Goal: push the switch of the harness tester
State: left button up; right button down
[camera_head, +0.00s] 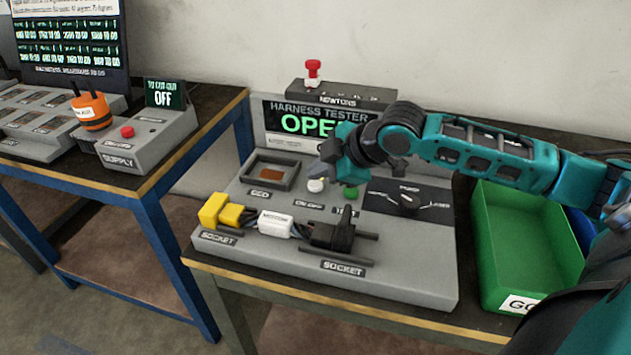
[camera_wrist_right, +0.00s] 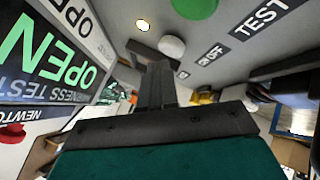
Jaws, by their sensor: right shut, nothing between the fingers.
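The harness tester (camera_head: 400,275) is a grey sloped console whose screen (camera_head: 300,120) reads "OPEN". A round white switch (camera_head: 317,186) sits above the "ON OFF" label, left of a round green button (camera_head: 350,192) by the "TEST" label. The white switch (camera_wrist_right: 172,45) and green button (camera_wrist_right: 195,6) also show in the right wrist view. My right gripper (camera_head: 325,168) is shut and empty, just above and behind the white switch in the head view; I cannot tell whether it touches. Its closed fingers (camera_wrist_right: 156,85) show in the right wrist view. My left gripper is out of view.
A black connector (camera_head: 332,235), a white connector (camera_head: 275,223) and yellow plugs (camera_head: 225,212) sit along the tester's front. A green bin (camera_head: 520,240) stands right, a supply box (camera_head: 140,145) on another table left.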

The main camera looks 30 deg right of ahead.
jog(key=shift+f, duration=0.3)
jog(key=shift+f, duration=0.2)
dwell(0.3)
jog(key=shift+r+p, duration=0.65)
jog(key=shift+p, duration=0.55)
